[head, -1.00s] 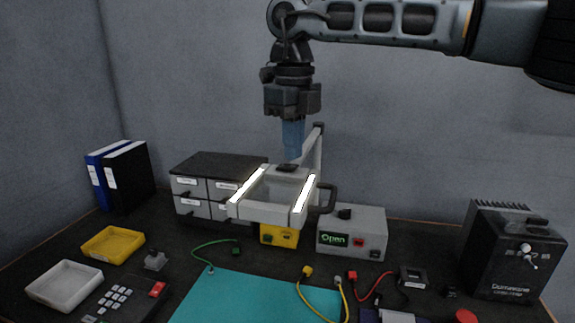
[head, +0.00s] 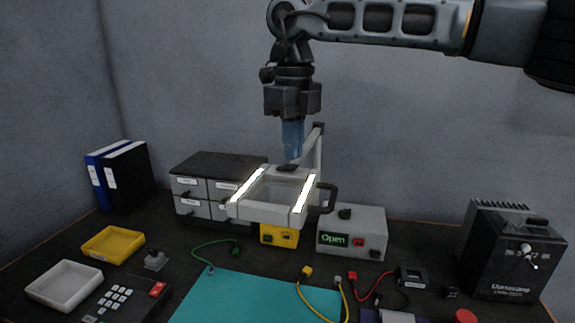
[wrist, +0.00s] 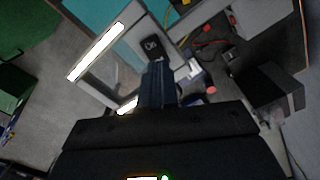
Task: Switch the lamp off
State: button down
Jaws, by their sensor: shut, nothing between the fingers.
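The lamp is a white frame (head: 268,217) held above the desk on an upright arm. Both of its light tubes (head: 304,193) glow white, and one also shows lit in the wrist view (wrist: 97,51). A small black switch (head: 287,168) sits on the frame's far bar; it shows in the wrist view (wrist: 152,47) with a pale mark on it. My gripper (head: 292,157) is shut and empty, with its blue fingers pointing down just above the switch. In the wrist view the fingertips overlap the switch's near edge, so I cannot tell whether they touch.
A grey box with a green "Open" display (head: 334,240) and a yellow box (head: 278,235) stand below the lamp. Drawers (head: 191,187) stand to the left, a black power unit (head: 512,252) to the right. A teal mat (head: 250,298) and several cables lie in front.

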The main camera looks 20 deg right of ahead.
aim_at(293, 166)
jog(key=shift+f+b, duration=0.55)
jog(key=shift+f, duration=0.4)
dwell(0.6)
jog(key=shift+r+p, duration=2.35)
jog(key=shift+r, duration=1.2)
